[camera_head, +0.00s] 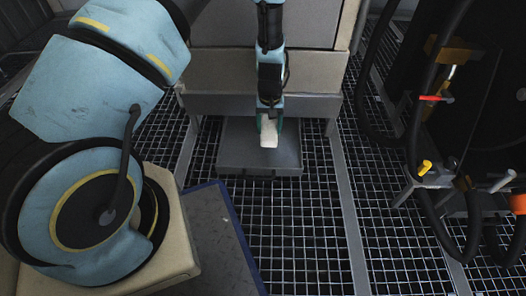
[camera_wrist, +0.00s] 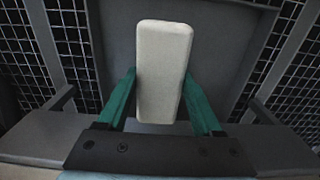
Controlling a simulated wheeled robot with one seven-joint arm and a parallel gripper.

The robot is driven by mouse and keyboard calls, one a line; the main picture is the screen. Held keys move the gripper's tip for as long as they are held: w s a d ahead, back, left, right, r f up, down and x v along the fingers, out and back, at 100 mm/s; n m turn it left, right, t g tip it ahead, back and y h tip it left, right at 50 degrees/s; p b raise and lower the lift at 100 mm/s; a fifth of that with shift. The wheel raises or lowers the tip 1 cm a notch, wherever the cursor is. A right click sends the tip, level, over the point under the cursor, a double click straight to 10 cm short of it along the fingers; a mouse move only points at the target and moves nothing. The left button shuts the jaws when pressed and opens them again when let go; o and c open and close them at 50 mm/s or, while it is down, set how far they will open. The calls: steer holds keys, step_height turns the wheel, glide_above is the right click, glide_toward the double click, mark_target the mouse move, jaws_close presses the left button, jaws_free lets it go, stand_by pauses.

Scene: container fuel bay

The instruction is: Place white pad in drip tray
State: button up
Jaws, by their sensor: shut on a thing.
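The white pad (camera_wrist: 163,70) is a pale rounded block. In the wrist view it sits between the two green fingers of my gripper (camera_wrist: 162,98), which is shut on it. In the head view the pad (camera_head: 269,134) shows at the lower end of my gripper (camera_head: 268,122). The drip tray (camera_head: 232,153) is a grey, shallow tray on the grating floor. The pad and gripper appear over the tray in both views, and the tray surface (camera_wrist: 115,40) fills the background of the wrist view. The gap between the pad and the tray floor is hard to judge.
A beige cabinet (camera_head: 210,70) with a grey lower ledge (camera_head: 320,104) stands behind the tray. Dark hoses and valves with red and yellow handles (camera_head: 425,167) stand at the right. Open metal grating (camera_head: 300,235) lies in front of the tray.

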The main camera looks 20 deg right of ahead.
mark_target(268, 152)
step_height(268, 152, down, 10)
steer(key=b, duration=0.4)
steer(key=shift+r, duration=0.25)
steer(key=shift+f, duration=0.1)
steer(key=shift+f, duration=0.15)
steer(key=o, duration=1.3)
step_height(268, 152, up, 12)
steer(key=p, duration=0.5)
steer(key=shift+r+p, duration=0.25)
steer(key=shift+p, duration=0.1)
steer(key=shift+a+r, duration=0.1)
